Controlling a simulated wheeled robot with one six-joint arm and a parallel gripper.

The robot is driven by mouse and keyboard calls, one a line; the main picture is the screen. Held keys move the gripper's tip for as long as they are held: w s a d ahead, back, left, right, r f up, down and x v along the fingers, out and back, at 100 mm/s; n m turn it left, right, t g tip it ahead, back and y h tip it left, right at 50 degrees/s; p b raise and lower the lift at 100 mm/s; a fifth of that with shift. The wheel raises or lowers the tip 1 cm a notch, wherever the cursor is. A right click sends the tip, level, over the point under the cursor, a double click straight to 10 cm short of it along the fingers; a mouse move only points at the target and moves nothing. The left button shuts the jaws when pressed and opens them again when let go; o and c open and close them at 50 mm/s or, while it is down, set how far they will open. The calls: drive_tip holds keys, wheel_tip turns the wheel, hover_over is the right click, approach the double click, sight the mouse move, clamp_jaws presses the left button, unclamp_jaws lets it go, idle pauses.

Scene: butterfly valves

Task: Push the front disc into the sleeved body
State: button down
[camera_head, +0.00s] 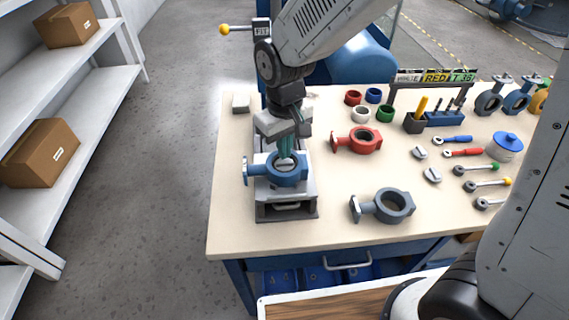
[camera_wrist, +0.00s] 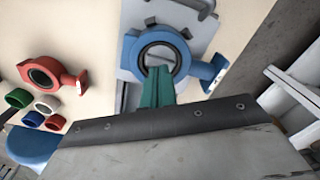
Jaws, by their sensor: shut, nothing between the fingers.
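A blue valve body (camera_head: 293,180) sits on the grey fixture (camera_head: 286,210) at the table's left side. Its ring (camera_wrist: 133,42) has a dark sleeve lining in the wrist view. Pale grey shows inside the bore, and I cannot tell whether it is a disc or the fixture. My gripper (camera_head: 285,154) points down at the blue body with its teal fingers shut and empty. The fingertips (camera_wrist: 160,72) overlap the near rim of the bore in the wrist view; contact is unclear. Two small grey disc-like pieces lie on the table, a front one (camera_head: 432,175) and one behind (camera_head: 420,153).
A red valve body (camera_head: 360,141) and a dark grey one (camera_head: 390,206) lie right of the fixture. Coloured sleeve rings (camera_head: 361,114) stand behind. Several handles (camera_head: 475,169) and a blue-lidded jar (camera_head: 506,148) are at the right.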

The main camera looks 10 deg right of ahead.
sight(285, 162)
drive_tip(key=shift+f, duration=1.3)
idle(0.5)
drive_tip(key=shift+r, duration=0.1)
idle(0.5)
wheel_tip(285, 162, up, 8)
idle(0.8)
drive_tip(key=shift+s, duration=0.1)
idle(0.3)
drive_tip(key=s+d+r+m, duration=0.2)
drive_tip(key=s+d+r, duration=0.2)
drive_tip(key=s+d, duration=0.5)
drive_tip(key=s+d+r+m+t, duration=0.1)
drive_tip(key=s+d+r+m, duration=0.2)
drive_tip(key=s+d, duration=0.7)
drive_tip(key=shift+s+d+r+m, duration=0.25)
drive_tip(key=shift+d+r, duration=0.4)
drive_tip(key=shift+r, duration=0.65)
drive_tip(key=shift+w, duration=0.1)
